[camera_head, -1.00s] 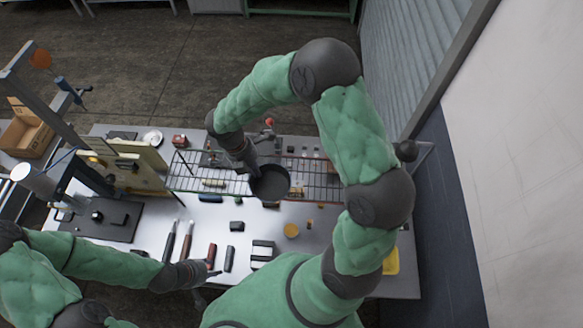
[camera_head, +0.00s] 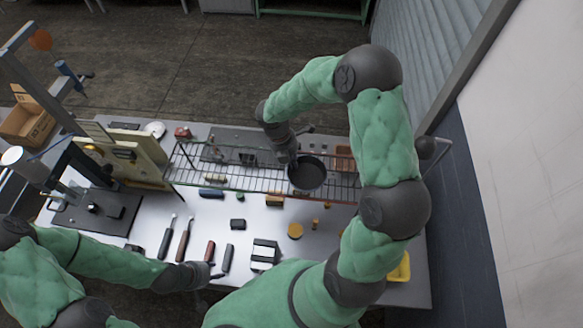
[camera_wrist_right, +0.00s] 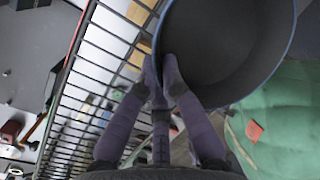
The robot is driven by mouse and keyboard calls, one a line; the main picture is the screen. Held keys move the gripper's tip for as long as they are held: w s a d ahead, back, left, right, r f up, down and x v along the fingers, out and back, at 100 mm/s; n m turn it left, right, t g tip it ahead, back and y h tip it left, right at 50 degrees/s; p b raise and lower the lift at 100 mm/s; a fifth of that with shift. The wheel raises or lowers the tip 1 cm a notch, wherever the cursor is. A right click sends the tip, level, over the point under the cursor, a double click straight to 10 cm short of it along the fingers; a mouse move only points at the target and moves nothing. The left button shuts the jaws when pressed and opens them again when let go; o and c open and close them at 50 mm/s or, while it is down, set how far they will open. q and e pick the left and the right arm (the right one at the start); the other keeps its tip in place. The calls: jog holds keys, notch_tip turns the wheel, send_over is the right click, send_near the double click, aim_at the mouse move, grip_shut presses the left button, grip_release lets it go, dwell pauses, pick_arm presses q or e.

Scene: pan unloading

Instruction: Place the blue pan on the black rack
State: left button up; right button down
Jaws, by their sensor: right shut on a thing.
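The pan (camera_head: 308,174) is dark inside, and its rim looks blue in the right wrist view (camera_wrist_right: 222,45). The rack is a long wire shelf raised above the table. My left gripper (camera_head: 212,273) is low over the table's front edge, empty, with its finger opening too small to judge.
Several tools and small blocks lie on the table (camera_head: 200,222), including a yellow disc (camera_head: 295,231) and a striped block (camera_head: 263,254). An upright beige panel (camera_head: 125,160) stands at the rack's left end. Small items sit behind the rack.

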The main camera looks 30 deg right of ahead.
pick_arm(q)
jog(key=shift+f+b, duration=0.9)
jog(key=shift+f, duration=0.3)
pick_arm(e)
jog(key=shift+f, duration=1.3)
jog(key=shift+f, duration=0.1)
pick_arm(q)
jog(key=shift+f, duration=0.1)
pick_arm(e)
jog(key=shift+f, duration=0.1)
jog(key=c, duration=1.4)
grip_release()
pick_arm(q)
jog(key=shift+r, duration=0.2)
pick_arm(e)
jog(key=shift+r, duration=0.25)
pick_arm(q)
jog(key=shift+f+b, duration=0.45)
jog(key=shift+f, duration=0.1)
pick_arm(e)
jog(key=v, duration=1.2)
jog(key=shift+a, duration=0.1)
